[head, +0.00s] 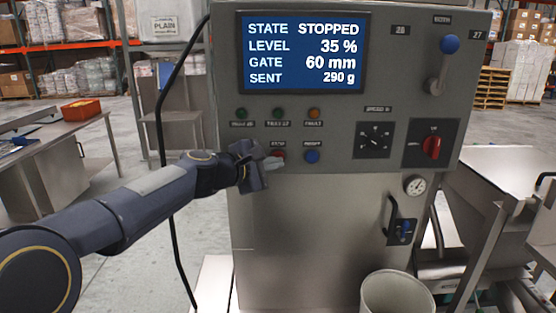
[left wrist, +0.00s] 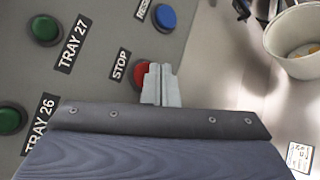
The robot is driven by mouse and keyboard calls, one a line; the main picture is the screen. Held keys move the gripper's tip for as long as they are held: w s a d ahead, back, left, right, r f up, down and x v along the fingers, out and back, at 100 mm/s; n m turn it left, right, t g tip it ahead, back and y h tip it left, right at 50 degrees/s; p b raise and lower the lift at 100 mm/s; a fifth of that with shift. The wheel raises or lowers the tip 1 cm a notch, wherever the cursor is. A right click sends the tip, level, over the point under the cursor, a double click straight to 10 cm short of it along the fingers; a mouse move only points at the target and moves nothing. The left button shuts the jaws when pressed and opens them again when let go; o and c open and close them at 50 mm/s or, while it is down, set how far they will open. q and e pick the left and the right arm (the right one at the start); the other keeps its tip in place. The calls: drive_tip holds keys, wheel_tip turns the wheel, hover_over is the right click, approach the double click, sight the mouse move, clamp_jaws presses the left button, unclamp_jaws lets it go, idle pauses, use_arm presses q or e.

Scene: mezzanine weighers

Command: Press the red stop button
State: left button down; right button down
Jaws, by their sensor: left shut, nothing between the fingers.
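The red stop button (left wrist: 142,74) sits under its STOP label on the grey control panel in the left wrist view, partly hidden by my fingers. In the head view a bit of the red button (head: 278,152) shows beside my gripper. My left gripper (head: 275,162) is shut and empty, with its fingertips at the button; it also shows in the left wrist view (left wrist: 160,70). I cannot tell exactly whether the tips touch the button. The display (head: 303,52) reads STOPPED, level 35 %, gate 60 mm, sent 290 g. My right gripper is not in view.
A blue button (head: 312,156) is just right of the red one. A red rotary switch (head: 431,147) is at the right. A bin (head: 396,292) stands below, and a black cable (head: 160,130) hangs left.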

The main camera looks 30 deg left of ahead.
use_arm(q)
drive_tip(key=shift+s+d, duration=0.1)
drive_tip(key=shift+s, duration=0.05)
drive_tip(key=shift+s, duration=0.1)
drive_tip(key=shift+s+d+b, duration=0.15)
drive_tip(key=shift+s+d, duration=0.3)
drive_tip(key=shift+s, duration=0.25)
drive_tip(key=shift+s+d+b, duration=0.2)
drive_tip(key=shift+s+d, duration=0.2)
drive_tip(key=shift+s, duration=0.25)
drive_tip(key=shift+s+d+b, duration=0.15)
drive_tip(key=shift+s+d, duration=0.3)
drive_tip(key=shift+s, duration=0.25)
drive_tip(key=shift+d, duration=0.1)
drive_tip(key=s+d+f+m+g+h, duration=0.2)
drive_tip(key=s+d+f+m+g, duration=0.2)
drive_tip(key=s+d+f+m, duration=0.6)
drive_tip(key=s+f+m+g, duration=0.2)
drive_tip(key=s+f+m, duration=0.3)
drive_tip(key=s, duration=0.3)
drive_tip(key=s+d+f+m+g+y, duration=0.1)
drive_tip(key=s+f+m+g, duration=0.2)
drive_tip(key=s+f+m, duration=0.2)
drive_tip(key=s+f, duration=0.2)
drive_tip(key=s, duration=0.1)
drive_tip(key=shift+s+d+f+y, duration=0.15)
drive_tip(key=shift+s+f+y, duration=0.15)
drive_tip(key=shift+s, duration=0.05)
